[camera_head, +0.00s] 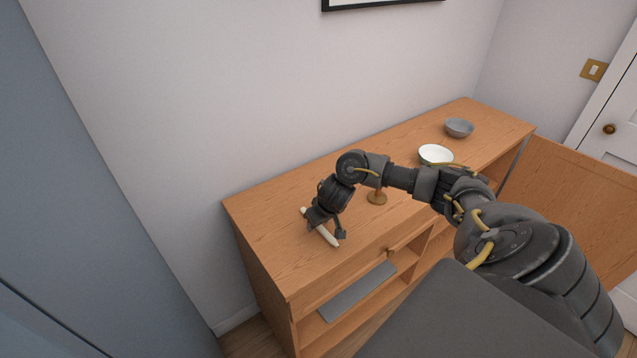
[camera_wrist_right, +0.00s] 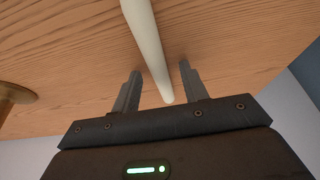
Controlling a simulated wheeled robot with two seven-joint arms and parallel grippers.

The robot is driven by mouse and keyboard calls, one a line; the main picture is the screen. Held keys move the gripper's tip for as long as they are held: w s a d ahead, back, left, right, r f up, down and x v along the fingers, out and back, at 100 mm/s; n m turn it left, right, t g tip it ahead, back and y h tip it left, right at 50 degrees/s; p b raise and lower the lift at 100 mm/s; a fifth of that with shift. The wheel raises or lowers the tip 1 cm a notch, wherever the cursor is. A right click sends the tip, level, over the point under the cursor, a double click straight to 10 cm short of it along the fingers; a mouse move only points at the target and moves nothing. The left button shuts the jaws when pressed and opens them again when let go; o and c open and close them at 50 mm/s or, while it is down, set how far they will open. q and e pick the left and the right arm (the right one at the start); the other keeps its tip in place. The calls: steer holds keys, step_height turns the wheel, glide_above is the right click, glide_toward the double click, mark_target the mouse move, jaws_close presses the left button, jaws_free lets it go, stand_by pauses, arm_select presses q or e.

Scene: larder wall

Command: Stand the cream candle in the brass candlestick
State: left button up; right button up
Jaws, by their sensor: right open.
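The cream candle (camera_head: 329,236) lies on its side on the wooden cabinet top, near the left end. My right gripper (camera_head: 325,227) is over it, pointing down. In the right wrist view the candle (camera_wrist_right: 148,40) passes between the two open fingers of the gripper (camera_wrist_right: 157,85), with gaps to both sides. I cannot tell how far above the wood the fingertips are. The brass candlestick (camera_head: 377,198) stands on the cabinet top to the right of the gripper, partly hidden by my right arm. Its round base (camera_wrist_right: 15,93) shows at the left edge of the wrist view. My left gripper is not in view.
A white bowl (camera_head: 435,154) and a grey bowl (camera_head: 459,128) stand farther right on the cabinet top (camera_head: 268,231). A wooden door (camera_head: 575,195) stands open at the right end. A grey slab (camera_head: 357,290) lies in an opening below the top. The wall is behind.

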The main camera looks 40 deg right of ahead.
jaws_close()
steer(key=shift+r, duration=0.65)
steer(key=s+a+r+p, duration=0.1)
steer(key=s+r+p, duration=0.2)
steer(key=s+r, duration=0.8)
steer(key=s, duration=0.3)
steer(key=shift+a+r, duration=0.25)
steer(key=shift+r, duration=0.1)
